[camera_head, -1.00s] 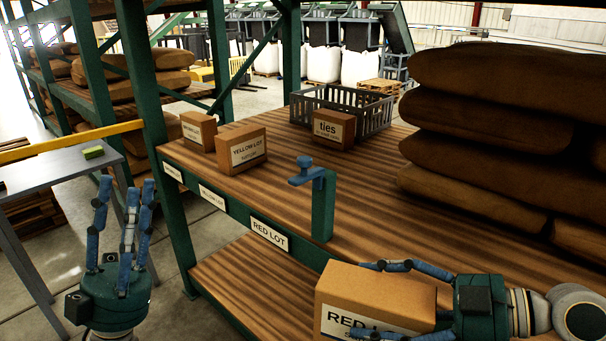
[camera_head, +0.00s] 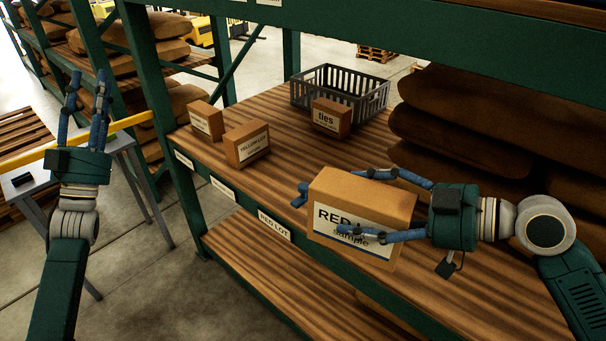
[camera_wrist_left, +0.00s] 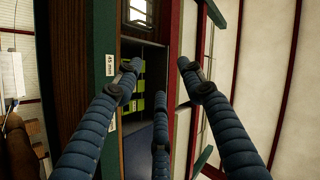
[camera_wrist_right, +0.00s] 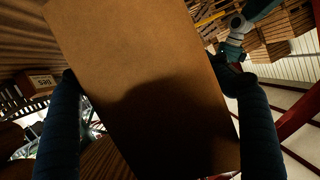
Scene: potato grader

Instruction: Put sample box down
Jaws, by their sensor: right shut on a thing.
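The sample box (camera_head: 364,200), brown with a white RED LOT label, is in my right gripper (camera_head: 346,202), its fingers along two opposite sides. In the head view it appears over the front part of the shelf board (camera_head: 285,125); I cannot tell whether it touches the board. The box fills the middle of the right wrist view (camera_wrist_right: 140,80). The RED LOT shelf label (camera_head: 275,226) is on the shelf's front edge, left of and below the box. My left gripper (camera_head: 88,90) is open, empty and raised, away from the shelf.
Two yellow-lot boxes (camera_head: 247,145) (camera_head: 206,121), a ties box (camera_head: 331,118) and a grey crate (camera_head: 371,101) stand further back on the board. Stacked brown sacks (camera_head: 465,125) occupy the right.

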